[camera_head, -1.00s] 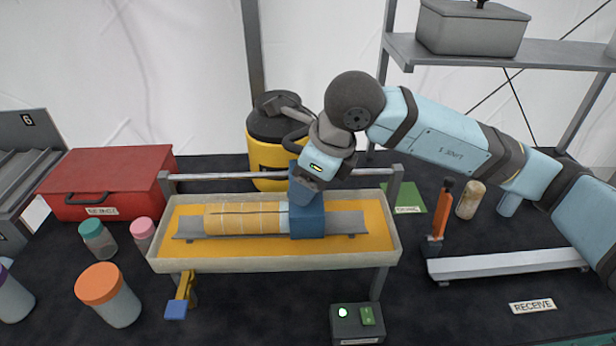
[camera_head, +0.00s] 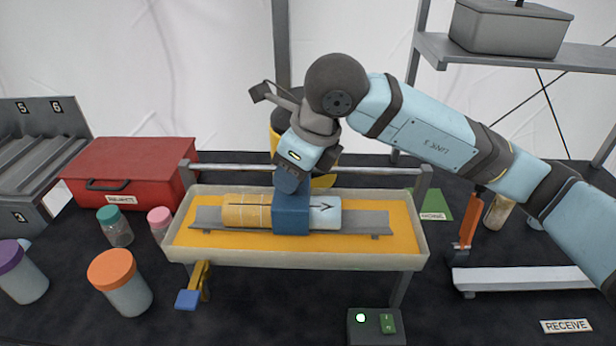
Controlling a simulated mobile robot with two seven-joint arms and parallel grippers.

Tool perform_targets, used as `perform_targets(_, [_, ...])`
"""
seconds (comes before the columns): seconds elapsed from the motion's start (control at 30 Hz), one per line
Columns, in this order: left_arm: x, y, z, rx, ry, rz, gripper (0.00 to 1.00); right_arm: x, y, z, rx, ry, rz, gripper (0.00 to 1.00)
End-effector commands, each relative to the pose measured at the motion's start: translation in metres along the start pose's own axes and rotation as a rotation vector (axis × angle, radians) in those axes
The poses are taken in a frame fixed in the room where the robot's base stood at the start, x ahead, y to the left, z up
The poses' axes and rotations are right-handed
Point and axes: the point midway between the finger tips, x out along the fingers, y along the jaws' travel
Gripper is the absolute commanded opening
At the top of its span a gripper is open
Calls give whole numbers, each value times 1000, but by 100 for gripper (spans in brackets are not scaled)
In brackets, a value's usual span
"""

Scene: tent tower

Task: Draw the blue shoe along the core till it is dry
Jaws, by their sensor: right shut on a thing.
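The core (camera_head: 246,211) lies in a grey cradle (camera_head: 372,221) inside a tray with a yellow floor (camera_head: 300,243). Its left part is yellow-tan with pale marks; its right part (camera_head: 326,212) is pale blue-white with a dark arrow pointing right. The blue shoe (camera_head: 291,217) sits over the core near its middle. My right gripper (camera_head: 291,190) comes down from above and is shut on the shoe's upper part; its fingertips are mostly hidden. My left gripper is not in view.
A rail (camera_head: 240,168) runs along the tray's back. Jars with orange (camera_head: 111,268), purple, teal and pink lids stand at left, before a red case (camera_head: 135,173). A control box (camera_head: 376,325) stands in front. A grey metal stand (camera_head: 520,279) is at right.

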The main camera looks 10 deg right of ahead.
Motion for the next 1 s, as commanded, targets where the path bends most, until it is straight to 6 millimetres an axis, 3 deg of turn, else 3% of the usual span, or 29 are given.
perform_targets(0.17, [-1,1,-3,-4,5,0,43,0,0,-1,0,3,0,0])
perform_targets(0.2, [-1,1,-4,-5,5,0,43,0,0,-1,1,3,0,38])
perform_targets(0.3, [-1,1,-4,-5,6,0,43,0,0,-1,1,3,0,60])
perform_targets(0.67, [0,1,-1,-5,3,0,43,-5,-1,-1,1,2,0,60])
perform_targets(0.77, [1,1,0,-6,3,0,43,-17,-1,0,1,1,-3,60])
perform_targets(1.0, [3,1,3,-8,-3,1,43,-71,-1,0,0,-1,-4,60])
